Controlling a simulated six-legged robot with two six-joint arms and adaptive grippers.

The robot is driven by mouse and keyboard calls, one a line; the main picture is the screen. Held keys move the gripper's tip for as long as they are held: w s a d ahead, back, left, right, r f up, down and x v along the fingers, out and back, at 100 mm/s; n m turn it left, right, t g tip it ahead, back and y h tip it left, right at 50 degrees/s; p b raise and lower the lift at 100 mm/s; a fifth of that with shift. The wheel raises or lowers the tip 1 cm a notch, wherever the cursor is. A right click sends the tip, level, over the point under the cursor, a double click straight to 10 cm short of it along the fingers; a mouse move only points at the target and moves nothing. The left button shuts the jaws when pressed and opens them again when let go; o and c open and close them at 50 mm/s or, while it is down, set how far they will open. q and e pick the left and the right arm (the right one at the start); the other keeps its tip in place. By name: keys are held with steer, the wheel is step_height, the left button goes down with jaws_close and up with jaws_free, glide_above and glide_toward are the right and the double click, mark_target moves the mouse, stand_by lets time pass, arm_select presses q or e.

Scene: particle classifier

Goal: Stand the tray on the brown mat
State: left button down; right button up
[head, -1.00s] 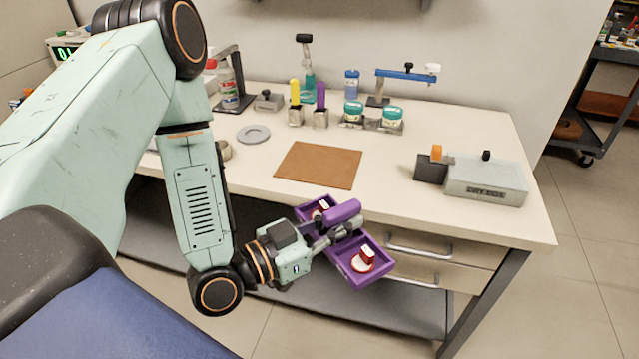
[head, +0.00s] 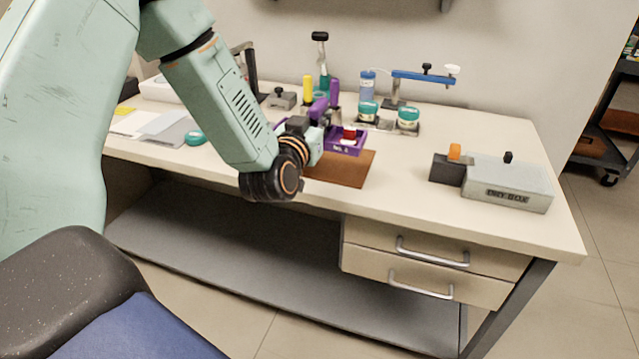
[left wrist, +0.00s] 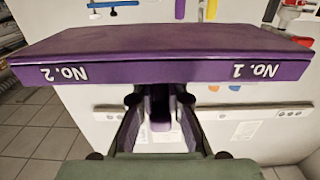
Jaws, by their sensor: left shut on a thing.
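The purple tray (head: 347,149) is over the back part of the brown mat (head: 345,173) on the bench; I cannot tell whether it touches the mat. A red-and-white item (head: 349,133) shows in its right part; my arm hides the left part. My left gripper (head: 317,121) is shut on the tray's purple handle. In the left wrist view the tray (left wrist: 160,70) spans the picture, its side marked No. 1 and No. 2, with my gripper fingers (left wrist: 158,108) at its middle. My right gripper is not in view.
Behind the tray stand teal-lidded jars (head: 368,111), a yellow-handled tool (head: 308,89) and a blue-armed stand (head: 425,77). A grey box (head: 507,184) with an orange knob beside it is at the right. The bench between the mat and that box is clear.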

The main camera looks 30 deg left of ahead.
arm_select(q)
step_height(320, 180, down, 6)
steer(key=shift+w+a+f+b, duration=0.1)
steer(key=shift+a+b, duration=0.05)
steer(key=shift+b, duration=0.9)
steer(key=shift+d+f, duration=0.2)
steer(key=shift+f, duration=0.2)
step_height(320, 180, down, 2)
steer(key=shift+f+b, duration=0.15)
steer(key=shift+b, duration=0.5)
steer(key=shift+a+f, duration=0.1)
steer(key=shift+f, duration=0.2)
steer(key=shift+f, duration=0.1)
